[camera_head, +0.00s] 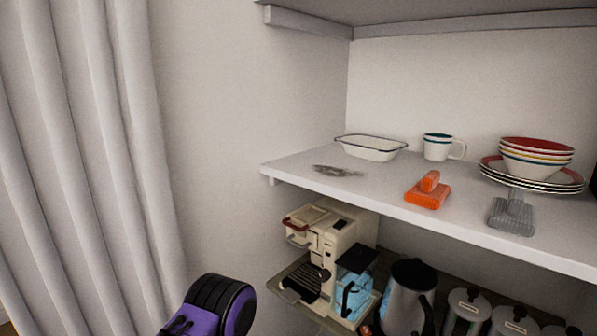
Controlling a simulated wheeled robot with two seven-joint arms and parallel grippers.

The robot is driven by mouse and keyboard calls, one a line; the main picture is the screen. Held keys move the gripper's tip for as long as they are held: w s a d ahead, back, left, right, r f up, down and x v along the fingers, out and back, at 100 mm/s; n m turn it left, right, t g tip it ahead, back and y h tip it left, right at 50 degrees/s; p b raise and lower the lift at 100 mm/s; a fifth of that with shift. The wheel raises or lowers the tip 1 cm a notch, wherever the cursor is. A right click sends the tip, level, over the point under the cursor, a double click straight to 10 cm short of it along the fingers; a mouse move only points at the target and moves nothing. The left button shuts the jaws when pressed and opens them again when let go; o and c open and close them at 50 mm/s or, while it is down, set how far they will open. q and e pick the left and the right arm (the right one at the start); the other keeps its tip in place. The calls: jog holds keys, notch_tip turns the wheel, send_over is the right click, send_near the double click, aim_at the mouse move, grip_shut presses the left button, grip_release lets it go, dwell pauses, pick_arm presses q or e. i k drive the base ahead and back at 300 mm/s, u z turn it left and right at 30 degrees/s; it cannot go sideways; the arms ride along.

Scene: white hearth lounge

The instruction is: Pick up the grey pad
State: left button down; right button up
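The grey pad (511,217) lies on the upper white shelf at the right, close to the front edge. It has a ribbed grey block and a paler upright handle piece at its back. A similar orange pad (428,194) with a handle lies to its left on the same shelf. A purple and black part of my own arm shows at the bottom left, well away from the shelf items. Neither of my grippers' fingers shows in the view.
Stacked plates and bowls (537,160) stand right behind the grey pad. Below are a coffee machine (330,240), a kettle (407,300) and several canisters. A curtain (90,150) hangs left.

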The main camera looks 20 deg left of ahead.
aim_at(512, 215)
jog(key=z, duration=2.2)
jog(key=k, duration=0.8)
jog(key=u, duration=1.6)
